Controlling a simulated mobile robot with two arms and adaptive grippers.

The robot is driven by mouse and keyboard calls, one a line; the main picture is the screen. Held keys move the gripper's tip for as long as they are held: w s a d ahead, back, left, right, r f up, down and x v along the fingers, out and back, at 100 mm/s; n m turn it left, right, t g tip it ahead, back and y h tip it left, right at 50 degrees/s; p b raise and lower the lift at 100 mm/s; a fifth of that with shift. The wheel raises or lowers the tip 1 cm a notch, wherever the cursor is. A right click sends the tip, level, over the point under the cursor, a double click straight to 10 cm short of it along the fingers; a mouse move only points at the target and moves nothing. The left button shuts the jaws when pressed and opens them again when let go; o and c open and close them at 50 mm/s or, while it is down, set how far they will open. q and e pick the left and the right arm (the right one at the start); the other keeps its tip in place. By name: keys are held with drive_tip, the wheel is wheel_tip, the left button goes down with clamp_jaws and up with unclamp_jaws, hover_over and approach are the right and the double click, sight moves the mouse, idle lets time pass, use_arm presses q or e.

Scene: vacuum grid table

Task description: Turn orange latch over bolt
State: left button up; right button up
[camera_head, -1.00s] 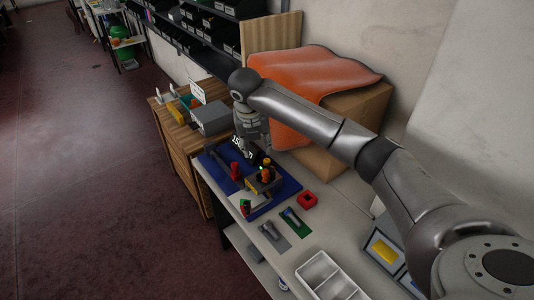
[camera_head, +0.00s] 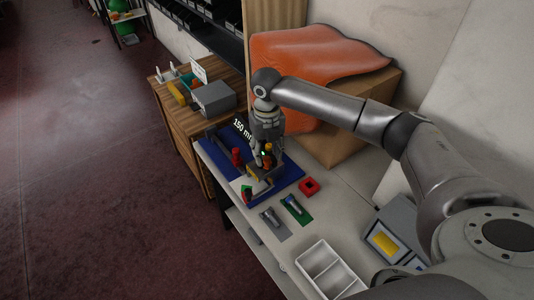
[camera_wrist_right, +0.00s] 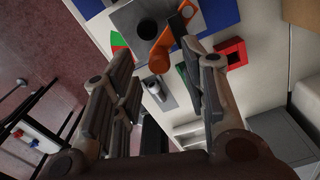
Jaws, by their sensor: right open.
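The orange latch (camera_wrist_right: 163,50) shows in the right wrist view, lying across the edge of a grey block (camera_wrist_right: 124,17) with a dark round hole. Its upper end has a pale round spot at the picture's top. My right gripper (camera_wrist_right: 156,48) is open, with one finger left of the latch and one right of it; I cannot tell whether either touches it. In the head view my right gripper (camera_head: 265,155) points down over the blue board (camera_head: 290,178) and partly hides the latch. I cannot clearly identify the bolt. My left gripper is not in view.
A red square part (camera_head: 309,186) lies right of the board. A grey mat (camera_head: 277,229) and a green mat (camera_head: 303,217) hold small parts in front. A white tray (camera_head: 329,268) stands nearer. A red knob (camera_head: 236,157) stands on the board's left. A box under orange cloth (camera_head: 310,60) is behind.

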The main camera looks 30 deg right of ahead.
drive_tip(key=shift+f, duration=0.7)
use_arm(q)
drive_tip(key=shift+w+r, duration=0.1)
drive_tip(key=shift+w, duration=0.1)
use_arm(e)
drive_tip(key=shift+f, duration=0.15)
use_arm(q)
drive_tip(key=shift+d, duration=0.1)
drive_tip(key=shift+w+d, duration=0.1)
use_arm(e)
drive_tip(key=shift+c, duration=0.4)
clamp_jaws()
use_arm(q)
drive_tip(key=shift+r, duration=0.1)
